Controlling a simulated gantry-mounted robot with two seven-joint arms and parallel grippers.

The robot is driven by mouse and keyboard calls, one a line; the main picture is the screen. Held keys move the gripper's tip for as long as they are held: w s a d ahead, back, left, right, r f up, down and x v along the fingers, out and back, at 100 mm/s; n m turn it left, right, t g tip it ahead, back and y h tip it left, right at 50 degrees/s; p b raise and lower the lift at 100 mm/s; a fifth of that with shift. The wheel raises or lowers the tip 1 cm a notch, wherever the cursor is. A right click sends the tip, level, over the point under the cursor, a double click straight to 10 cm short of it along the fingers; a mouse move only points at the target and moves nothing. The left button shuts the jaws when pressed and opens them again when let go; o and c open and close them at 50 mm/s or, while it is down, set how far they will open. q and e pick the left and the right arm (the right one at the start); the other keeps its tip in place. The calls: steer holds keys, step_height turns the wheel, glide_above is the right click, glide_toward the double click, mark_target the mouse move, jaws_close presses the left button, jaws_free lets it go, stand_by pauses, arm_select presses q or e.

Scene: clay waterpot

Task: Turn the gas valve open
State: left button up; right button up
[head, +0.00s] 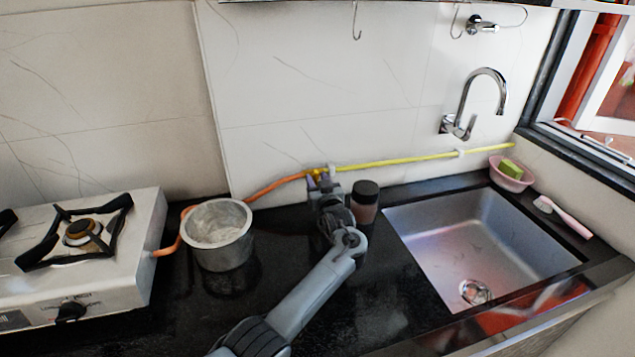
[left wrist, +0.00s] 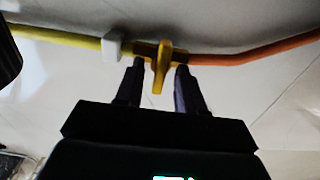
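The gas valve (head: 318,173) sits on the wall where the orange hose meets the yellow pipe; my gripper partly hides it in the head view. In the left wrist view its yellow handle (left wrist: 161,68) stands across the line of the pipe. My left gripper (head: 324,184) is at the valve. In the left wrist view my left gripper (left wrist: 158,78) is open, with one finger on each side of the handle and a gap visible on both sides. Whether the handle reaches deep between the fingers is hard to tell. My right gripper is in neither view.
A dark-lidded jar (head: 365,203) stands just right of my left gripper. A metal pot (head: 222,252) and a gas stove (head: 130,240) are to the left. The sink (head: 480,230) is to the right, with a pink bowl (head: 510,180) behind it. The orange hose (head: 275,187) runs behind the pot.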

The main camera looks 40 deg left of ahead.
arm_select(q)
jaws_close()
steer(key=n+b, duration=0.1)
steer(key=n, duration=0.3)
steer(key=shift+s+f+b, duration=0.1)
steer(key=shift+b, duration=0.2)
steer(key=n+b, duration=0.1)
steer(key=n, duration=0.4)
steer(key=shift+f, duration=0.1)
steer(key=n+b, duration=0.2)
steer(key=n, duration=0.4)
steer(key=shift+s+a+f, duration=0.1)
steer(key=shift+s, duration=0.05)
steer(key=n+b, duration=0.1)
steer(key=n, duration=0.2)
